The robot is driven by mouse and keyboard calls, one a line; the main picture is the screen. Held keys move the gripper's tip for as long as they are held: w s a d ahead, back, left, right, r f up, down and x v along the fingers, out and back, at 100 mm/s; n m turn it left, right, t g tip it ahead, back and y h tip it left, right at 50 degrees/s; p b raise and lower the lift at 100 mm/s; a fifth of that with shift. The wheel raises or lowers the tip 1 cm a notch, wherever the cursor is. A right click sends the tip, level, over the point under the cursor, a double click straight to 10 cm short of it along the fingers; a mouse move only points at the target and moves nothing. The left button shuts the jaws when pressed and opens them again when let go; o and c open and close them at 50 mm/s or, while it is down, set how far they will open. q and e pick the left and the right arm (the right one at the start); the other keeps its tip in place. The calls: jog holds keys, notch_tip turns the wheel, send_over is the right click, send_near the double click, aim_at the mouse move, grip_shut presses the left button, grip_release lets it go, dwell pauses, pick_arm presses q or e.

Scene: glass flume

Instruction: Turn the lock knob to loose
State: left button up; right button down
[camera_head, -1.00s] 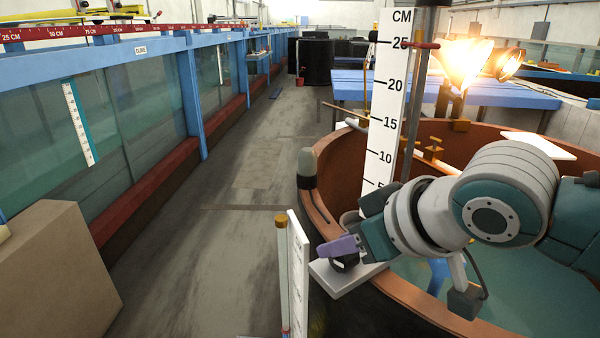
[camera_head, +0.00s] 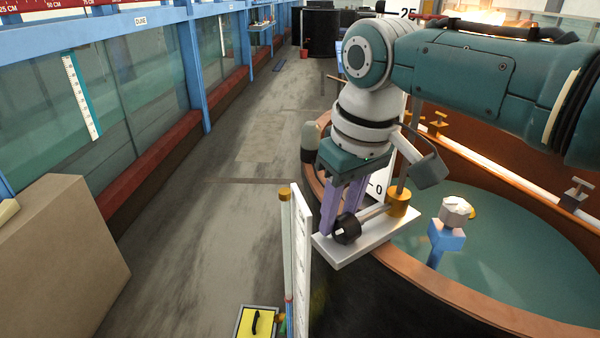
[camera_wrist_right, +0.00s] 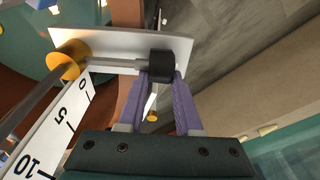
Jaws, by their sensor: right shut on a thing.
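The black lock knob (camera_head: 347,229) sits on a thin metal shaft above the white base plate (camera_head: 375,241), at the tank's rim. My right gripper (camera_head: 340,213) comes down from above, and its purple fingers are shut on the knob. In the right wrist view the knob (camera_wrist_right: 161,64) is between the fingertips of the right gripper (camera_wrist_right: 160,74). The shaft runs from it to a brass collar (camera_head: 398,201) around an upright rod. My fingers partly cover the knob in the head view, and no mark of its setting is readable. My left gripper is not in view.
The round brown tank (camera_head: 440,285) holds water and a blue stand (camera_head: 445,240). A white post and scale (camera_head: 301,260) stand close in front of the plate. A cardboard box (camera_head: 62,265) is at left; the floor between is clear.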

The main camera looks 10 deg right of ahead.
aim_at(347, 219)
jog(key=shift+f, duration=0.1)
dwell(0.3)
jog(key=c, duration=0.6)
grip_release()
jog(key=shift+r, duration=0.5)
jog(key=r, duration=0.3)
jog(key=s+r, duration=0.1)
jog(key=r, duration=0.2)
jog(key=r+p, duration=0.1)
jog(key=r, duration=0.2)
jog(key=shift+s+d, duration=0.25)
jog(key=shift+d, duration=0.05)
jog(key=shift+f, duration=0.1)
